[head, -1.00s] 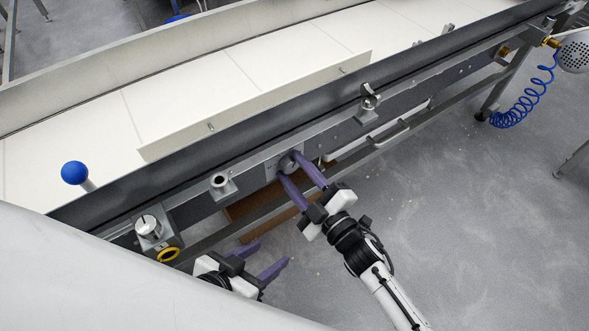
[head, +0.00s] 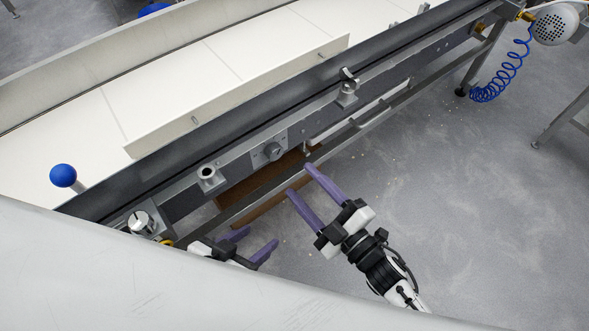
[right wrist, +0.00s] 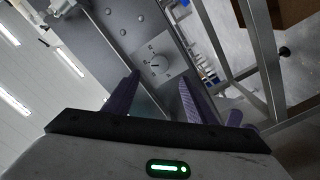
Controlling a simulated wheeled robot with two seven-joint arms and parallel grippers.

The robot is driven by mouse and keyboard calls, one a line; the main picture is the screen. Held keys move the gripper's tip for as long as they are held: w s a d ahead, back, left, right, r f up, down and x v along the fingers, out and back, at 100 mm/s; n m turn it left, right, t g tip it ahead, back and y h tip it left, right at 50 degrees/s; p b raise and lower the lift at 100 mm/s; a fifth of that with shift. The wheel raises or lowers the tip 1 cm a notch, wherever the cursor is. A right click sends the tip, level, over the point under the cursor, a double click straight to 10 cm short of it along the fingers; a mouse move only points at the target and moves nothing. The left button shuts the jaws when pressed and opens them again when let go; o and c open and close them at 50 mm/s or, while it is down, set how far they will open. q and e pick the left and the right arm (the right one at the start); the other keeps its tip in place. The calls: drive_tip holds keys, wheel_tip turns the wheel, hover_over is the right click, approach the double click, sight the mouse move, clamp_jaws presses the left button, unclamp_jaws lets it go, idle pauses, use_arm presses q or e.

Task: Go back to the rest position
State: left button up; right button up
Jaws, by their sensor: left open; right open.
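My right gripper (head: 299,179) has purple fingers. It is open and empty, below and to the right of the grey dial (head: 273,151) on the conveyor's side, and apart from it. In the right wrist view the dial (right wrist: 157,66) shows on its marked plate beyond the spread fingers (right wrist: 158,84). My left gripper (head: 258,240) is open and empty at the lower left, with its base partly hidden behind a large pale surface at the bottom of the head view.
A conveyor with a white belt (head: 165,80) runs diagonally across the head view. A blue ball knob (head: 63,175) and a second knob (head: 140,222) are at its left. A blue coiled hose (head: 505,75) hangs at the right. Grey floor (head: 460,210) lies open at the right.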

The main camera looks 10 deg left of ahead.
drive_tip(key=shift+s+d, duration=0.25)
idle(0.4)
drive_tip(key=w+d+m+h, duration=0.2)
drive_tip(key=d+m+h, duration=0.85)
drive_tip(key=d, duration=0.35)
drive_tip(key=s+d+m+g+h, duration=0.2)
drive_tip(key=s+d+m+g, duration=0.2)
drive_tip(key=s+d, duration=0.4)
drive_tip(key=s+d+m+g+h, duration=0.2)
drive_tip(key=s+d+m+g, duration=0.15)
drive_tip(key=s+d, duration=0.45)
use_arm(q)
wheel_tip(320, 180, up, 7)
drive_tip(key=p, duration=1)
drive_tip(key=shift+a+r+p, duration=0.2)
drive_tip(key=shift+a+p, duration=0.15)
drive_tip(key=shift+p, duration=0.05)
use_arm(e)
drive_tip(key=w+a+t+y, duration=0.2)
drive_tip(key=a+t, duration=0.3)
drive_tip(key=a, duration=0.3)
drive_tip(key=shift+a+r+y, duration=0.25)
drive_tip(key=shift+r+y, duration=0.05)
drive_tip(key=shift+y, duration=0.15)
